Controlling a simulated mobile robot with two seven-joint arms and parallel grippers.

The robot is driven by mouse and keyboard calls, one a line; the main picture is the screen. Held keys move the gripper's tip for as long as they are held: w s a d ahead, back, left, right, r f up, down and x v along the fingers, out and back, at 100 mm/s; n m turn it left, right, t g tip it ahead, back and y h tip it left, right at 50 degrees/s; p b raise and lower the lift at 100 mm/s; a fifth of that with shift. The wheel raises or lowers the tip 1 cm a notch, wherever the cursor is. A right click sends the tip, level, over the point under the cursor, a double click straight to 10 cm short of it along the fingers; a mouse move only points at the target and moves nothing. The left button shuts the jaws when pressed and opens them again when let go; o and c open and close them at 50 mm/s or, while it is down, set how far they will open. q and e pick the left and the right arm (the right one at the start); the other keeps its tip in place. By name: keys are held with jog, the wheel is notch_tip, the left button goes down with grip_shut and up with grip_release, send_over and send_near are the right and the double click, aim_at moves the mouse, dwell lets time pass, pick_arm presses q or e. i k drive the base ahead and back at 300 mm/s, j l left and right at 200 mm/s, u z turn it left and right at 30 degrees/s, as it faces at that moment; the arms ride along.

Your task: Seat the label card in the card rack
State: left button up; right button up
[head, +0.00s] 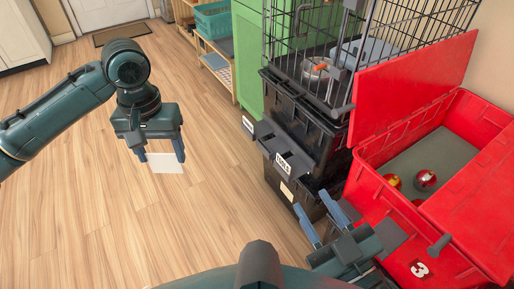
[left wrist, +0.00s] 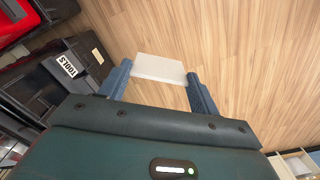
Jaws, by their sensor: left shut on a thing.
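My left gripper (head: 160,154) is shut on a plain white card (head: 167,164), holding it by its edges above the wood floor. In the left wrist view the card (left wrist: 159,67) spans between the fingertips of the left gripper (left wrist: 160,78). A dark sloped holder (head: 277,142) with a white "TOOLS" label (head: 283,163) juts from the front of the stacked black totes (head: 303,117); I cannot tell for sure that it is the card rack. The label also shows in the left wrist view (left wrist: 66,65). The card is well left of it. My right gripper (head: 310,200) is open and empty near the totes.
A red tote (head: 367,178) with an open lid holds several red balls at the right. A wire crate (head: 310,45) stands on the black totes. A green cabinet (head: 248,60) and wooden shelf (head: 213,65) stand behind. The floor around the left gripper is clear.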

aim_at(264, 152)
jog(key=i+j, duration=0.15)
jog(key=j, duration=0.15)
jog(key=i+j, duration=0.15)
jog(key=j, duration=0.15)
jog(key=i+j+z, duration=0.1)
jog(key=j, duration=0.15)
jog(key=j+z, duration=0.15)
jog(key=z, duration=1)
jog(key=i+j, duration=0.05)
